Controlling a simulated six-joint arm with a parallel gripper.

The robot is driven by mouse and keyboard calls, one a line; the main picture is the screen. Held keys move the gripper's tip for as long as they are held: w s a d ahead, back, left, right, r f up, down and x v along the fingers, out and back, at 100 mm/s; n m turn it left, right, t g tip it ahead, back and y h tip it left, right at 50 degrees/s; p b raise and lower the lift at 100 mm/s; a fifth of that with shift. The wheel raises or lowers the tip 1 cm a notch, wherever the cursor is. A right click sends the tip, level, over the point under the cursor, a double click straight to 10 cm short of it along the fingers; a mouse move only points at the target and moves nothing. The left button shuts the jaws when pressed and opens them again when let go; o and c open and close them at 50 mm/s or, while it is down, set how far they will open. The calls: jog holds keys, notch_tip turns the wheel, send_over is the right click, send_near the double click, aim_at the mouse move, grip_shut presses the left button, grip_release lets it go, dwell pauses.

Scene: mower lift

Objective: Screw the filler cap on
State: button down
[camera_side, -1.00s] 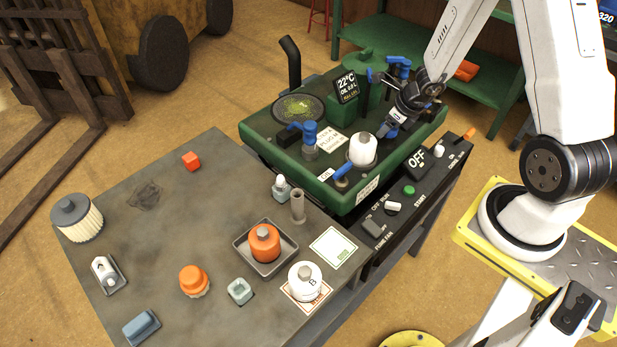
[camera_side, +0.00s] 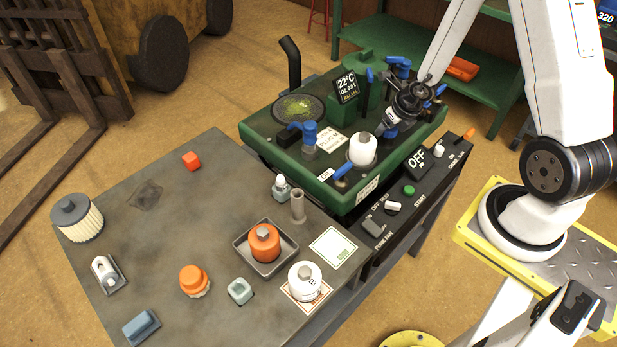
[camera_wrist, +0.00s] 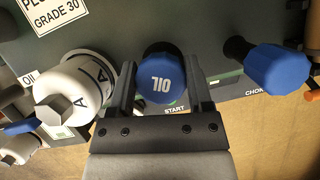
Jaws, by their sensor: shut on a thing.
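The filler cap (camera_wrist: 162,82) is blue with white "OIL" lettering, upside down in the wrist view. It sits between the two fingers of my gripper (camera_wrist: 162,88), which are shut on its sides. In the side view my gripper (camera_side: 388,128) is low over the right part of the green mower deck (camera_side: 290,160), just behind a white canister. The cap is mostly hidden there. A dark part shows around the cap's far edge, but I cannot tell how far the cap is threaded down.
The white canister (camera_side: 363,150), marked "A" in the wrist view (camera_wrist: 75,88), stands close beside my gripper. Another blue knob (camera_wrist: 278,68) is on the other side, near "CHOKE". A blue-handled fitting (camera_side: 303,136) stands on the deck. The bench (camera_side: 150,220) holds several parts.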

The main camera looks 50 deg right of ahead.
jog(key=shift+s+d+m+g+h, duration=0.1)
jog(key=shift+d+m+g+h, duration=0.1)
jog(key=shift+m, duration=0.4)
jog(key=shift+d+m+g+h, duration=0.1)
jog(key=shift+m+h, duration=0.1)
jog(key=shift+m, duration=0.4)
grip_release()
jog(key=shift+a, duration=0.4)
jog(key=shift+s+n+y, duration=0.1)
jog(key=shift+n+y, duration=0.5)
jog(key=shift+n, duration=0.95)
jog(key=shift+n+y, duration=0.6)
jog(key=shift+n, duration=0.95)
jog(key=shift+n, duration=0.4)
jog(key=shift+n+y, duration=0.8)
jog(key=shift+n, duration=1)
jog(key=shift+n+g, duration=0.3)
jog(key=shift+n, duration=0.5)
jog(key=shift+y, duration=0.3)
